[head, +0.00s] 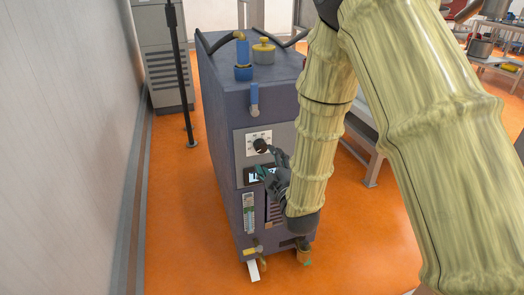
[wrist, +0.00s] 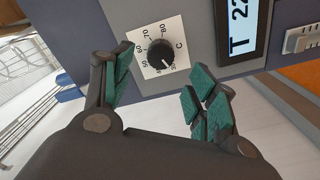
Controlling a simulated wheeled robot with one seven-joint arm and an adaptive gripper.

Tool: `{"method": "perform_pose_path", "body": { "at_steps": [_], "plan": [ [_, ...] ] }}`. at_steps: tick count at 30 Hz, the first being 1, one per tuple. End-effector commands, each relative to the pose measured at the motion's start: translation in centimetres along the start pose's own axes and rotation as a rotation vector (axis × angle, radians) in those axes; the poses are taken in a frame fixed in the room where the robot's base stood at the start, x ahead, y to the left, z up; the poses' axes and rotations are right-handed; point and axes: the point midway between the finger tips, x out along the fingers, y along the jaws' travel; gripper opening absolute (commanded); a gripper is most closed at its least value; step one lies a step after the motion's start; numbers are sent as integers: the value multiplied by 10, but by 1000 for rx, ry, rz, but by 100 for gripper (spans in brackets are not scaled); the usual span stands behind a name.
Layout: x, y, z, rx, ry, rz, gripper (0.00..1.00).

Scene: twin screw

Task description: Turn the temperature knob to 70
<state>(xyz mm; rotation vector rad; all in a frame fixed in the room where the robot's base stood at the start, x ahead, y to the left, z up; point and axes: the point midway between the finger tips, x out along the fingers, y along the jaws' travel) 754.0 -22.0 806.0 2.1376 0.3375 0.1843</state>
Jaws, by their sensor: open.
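The temperature knob (wrist: 160,53) is a round black knob on a white dial plate (wrist: 178,30) with printed numbers, among them 60, 70 and 80, and a C. A white mark on the knob points to the lower right in the wrist view, away from the 70. In the head view the knob (head: 260,145) is on the front panel of the blue-grey machine (head: 222,125). My gripper (wrist: 163,88) is open and empty. Its green-padded fingers are apart on either side below the knob, and I see no contact with it. The gripper (head: 268,174) also shows just below the knob.
A digital display (wrist: 243,22) reading T and 22 is beside the dial. A blue handle (head: 254,98) sticks out above it; valves (head: 253,250) are low on the machine. A grey wall (head: 60,150) stands left.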

Motion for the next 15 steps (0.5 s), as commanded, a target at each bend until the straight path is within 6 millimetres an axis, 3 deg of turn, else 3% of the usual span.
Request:
{"method": "perform_pose_path", "body": {
  "at_steps": [9, 15],
  "plan": [
    [51, 0, 1, 2, 0, 1, 58],
    [69, -1, 1, 2, -1, -1, 58]
  ]
}}
